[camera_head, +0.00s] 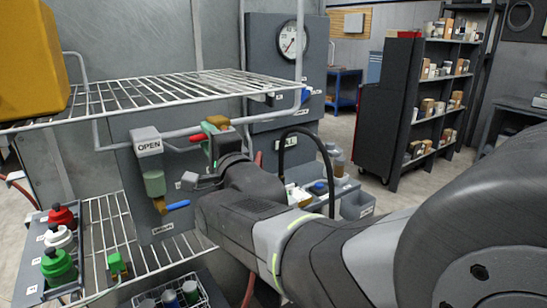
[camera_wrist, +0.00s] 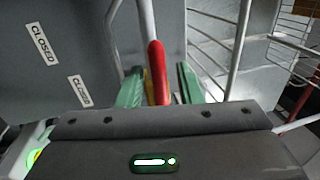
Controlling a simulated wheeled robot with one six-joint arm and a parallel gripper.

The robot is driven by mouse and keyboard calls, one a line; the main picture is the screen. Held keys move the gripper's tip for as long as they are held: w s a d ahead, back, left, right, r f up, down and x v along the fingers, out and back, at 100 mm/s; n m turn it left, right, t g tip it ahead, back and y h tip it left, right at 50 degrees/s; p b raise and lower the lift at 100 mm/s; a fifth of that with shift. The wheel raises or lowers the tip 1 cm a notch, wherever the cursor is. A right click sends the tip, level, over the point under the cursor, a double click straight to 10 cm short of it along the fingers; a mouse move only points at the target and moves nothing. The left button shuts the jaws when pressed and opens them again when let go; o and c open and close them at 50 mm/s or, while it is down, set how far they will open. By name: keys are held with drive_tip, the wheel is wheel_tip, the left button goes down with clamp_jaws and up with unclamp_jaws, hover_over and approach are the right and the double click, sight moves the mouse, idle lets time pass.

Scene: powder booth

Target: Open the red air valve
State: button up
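The red air valve handle (camera_head: 197,137) shows in the head view beside a brass-coloured valve body (camera_head: 217,121) on a pipe below the wire shelf. My gripper reaches it from the right and partly hides it. In the wrist view, the red handle (camera_wrist: 157,72) extends between the two green fingers of my gripper (camera_wrist: 158,88). The fingers are apart, with gaps on both sides of the handle. The lower end of the handle is hidden behind the gripper body.
A wire shelf (camera_head: 190,88) hangs just above my gripper. Two CLOSED labels (camera_wrist: 42,43) show on a grey panel. Red, white and green knobs (camera_head: 59,240) stand at the lower left.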

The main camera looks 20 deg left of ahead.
drive_tip(key=b+v, duration=0.1)
drive_tip(key=v, duration=1.1)
idle(0.4)
drive_tip(key=shift+p+x, duration=0.7)
drive_tip(key=shift+x, duration=6.05)
drive_tip(key=shift+s+d, duration=0.1)
drive_tip(key=b+v, duration=0.2)
drive_tip(key=v, duration=1.1)
drive_tip(key=p+x, duration=0.2)
drive_tip(key=x, duration=1.1)
drive_tip(key=shift+n, duration=0.3)
drive_tip(key=shift+f+n+p, duration=0.45)
drive_tip(key=shift+n+p, duration=0.15)
drive_tip(key=shift+n, duration=0.3)
